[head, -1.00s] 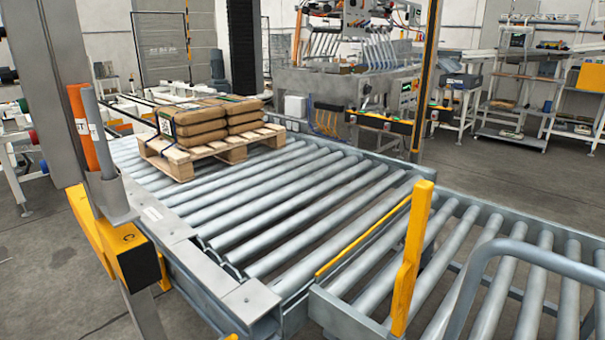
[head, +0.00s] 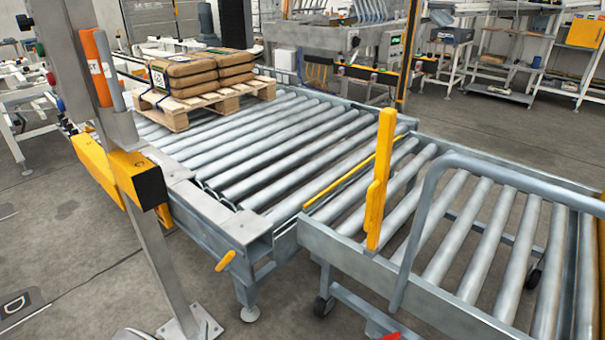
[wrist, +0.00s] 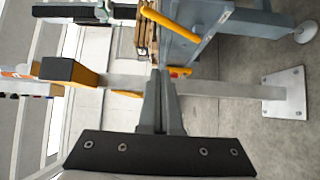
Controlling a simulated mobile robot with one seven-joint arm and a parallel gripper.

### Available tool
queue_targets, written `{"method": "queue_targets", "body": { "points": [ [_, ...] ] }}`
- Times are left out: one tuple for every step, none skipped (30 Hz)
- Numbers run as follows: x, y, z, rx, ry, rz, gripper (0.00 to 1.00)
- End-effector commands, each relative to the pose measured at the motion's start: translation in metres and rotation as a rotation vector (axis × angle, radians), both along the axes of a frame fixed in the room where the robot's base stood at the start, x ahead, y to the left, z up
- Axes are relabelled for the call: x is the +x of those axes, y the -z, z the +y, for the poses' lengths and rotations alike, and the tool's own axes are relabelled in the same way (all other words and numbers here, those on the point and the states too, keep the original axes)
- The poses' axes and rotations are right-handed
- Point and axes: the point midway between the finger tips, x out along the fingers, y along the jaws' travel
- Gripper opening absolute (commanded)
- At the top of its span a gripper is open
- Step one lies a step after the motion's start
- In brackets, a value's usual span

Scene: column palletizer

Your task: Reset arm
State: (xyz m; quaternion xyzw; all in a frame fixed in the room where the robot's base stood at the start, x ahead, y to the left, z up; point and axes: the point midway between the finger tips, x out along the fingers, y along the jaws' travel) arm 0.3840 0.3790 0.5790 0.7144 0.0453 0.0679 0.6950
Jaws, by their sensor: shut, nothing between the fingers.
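My gripper (wrist: 160,75) shows at the bottom middle of the wrist view, its two grey fingers together and nothing between them. It is clear of the grey steel post (wrist: 200,88) and the conveyor frame (wrist: 235,22) beyond it, as far as I can tell. My gripper is not visible in the head view.
A roller conveyor (head: 262,152) carries a wooden pallet (head: 172,119) with stacked brown sacks (head: 188,75). A post (head: 150,225) with a yellow bracket stands at left. A wheeled roller cart (head: 400,288) with a yellow upright lever (head: 379,180) is at right. Open floor (head: 70,270) lies front left.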

Motion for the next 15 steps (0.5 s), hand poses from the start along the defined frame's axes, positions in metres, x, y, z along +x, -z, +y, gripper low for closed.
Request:
{"method": "queue_targets", "body": {
  "points": [
    [0.000,0.000,0.000,0.000,0.000,0.000,0.00],
    [0.000,0.000,0.000,0.000,0.000,0.000,0.00],
    [0.010,-0.013,-0.005,0.003,0.040,-0.006,0.00],
    [0.018,-0.024,-0.012,0.002,0.082,-0.007,0.00],
    [0.025,-0.033,-0.019,-0.002,0.121,-0.006,0.00],
    [0.034,-0.045,-0.028,-0.005,0.173,-0.005,0.00],
    [0.040,-0.054,-0.035,-0.009,0.213,-0.002,0.00],
    [0.046,-0.063,-0.043,-0.012,0.253,0.001,0.00],
    [0.054,-0.076,-0.055,-0.015,0.307,0.007,0.00],
    [0.059,-0.086,-0.064,-0.015,0.350,0.013,0.00],
    [0.064,-0.095,-0.074,-0.017,0.394,0.021,0.00],
    [0.071,-0.109,-0.088,-0.018,0.454,0.033,0.00],
    [0.075,-0.119,-0.099,-0.017,0.499,0.043,0.00],
    [0.079,-0.129,-0.111,-0.016,0.545,0.056,0.00],
    [0.083,-0.142,-0.126,-0.013,0.605,0.074,0.00]
  ]
}}
